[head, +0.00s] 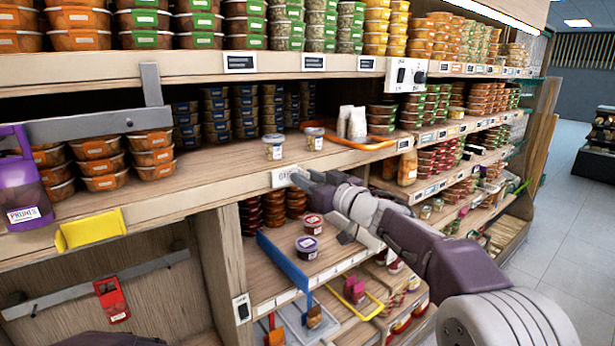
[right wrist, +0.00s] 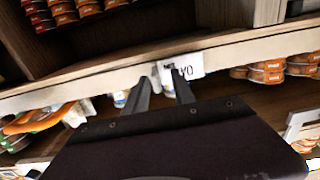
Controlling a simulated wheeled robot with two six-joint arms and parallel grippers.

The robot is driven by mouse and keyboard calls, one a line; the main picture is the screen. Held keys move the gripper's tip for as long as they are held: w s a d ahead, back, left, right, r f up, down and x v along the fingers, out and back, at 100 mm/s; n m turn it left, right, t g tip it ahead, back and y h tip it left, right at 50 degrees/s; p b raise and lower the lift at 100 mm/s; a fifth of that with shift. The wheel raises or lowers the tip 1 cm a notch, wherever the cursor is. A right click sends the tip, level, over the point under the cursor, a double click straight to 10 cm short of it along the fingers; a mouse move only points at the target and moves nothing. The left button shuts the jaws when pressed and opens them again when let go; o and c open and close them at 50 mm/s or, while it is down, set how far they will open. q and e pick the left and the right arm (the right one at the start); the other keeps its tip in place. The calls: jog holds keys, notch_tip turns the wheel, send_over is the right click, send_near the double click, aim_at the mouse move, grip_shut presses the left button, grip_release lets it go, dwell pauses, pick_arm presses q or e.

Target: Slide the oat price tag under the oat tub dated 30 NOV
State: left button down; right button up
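Two small tubs with blue lids stand apart on the middle shelf in the head view, a left tub (head: 273,147) and a right tub (head: 315,138). Their dates are too small to read. The white price tag (head: 283,177) is on the shelf's front edge, below the left tub. The tag also shows upside down in the right wrist view (right wrist: 184,67), with the letters "OA" readable. My right gripper (head: 300,177) is at the tag's right end, its fingers (right wrist: 160,80) apart, one overlapping the tag in the picture. Contact is unclear. My left gripper is out of view.
Stacked orange tubs (head: 150,155) and a purple PRUNES container (head: 22,185) stand at left. A yellow holder (head: 91,230) hangs on the shelf edge. The shelf before the tubs is clear.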

jog(key=shift+s+d, duration=0.1)
jog(key=shift+d, duration=0.1)
jog(key=shift+c, duration=0.3)
jog(key=shift+d, duration=0.35)
grip_shut()
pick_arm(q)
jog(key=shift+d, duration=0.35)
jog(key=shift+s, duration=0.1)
pick_arm(e)
jog(key=shift+a, duration=0.1)
jog(key=shift+r, duration=0.1)
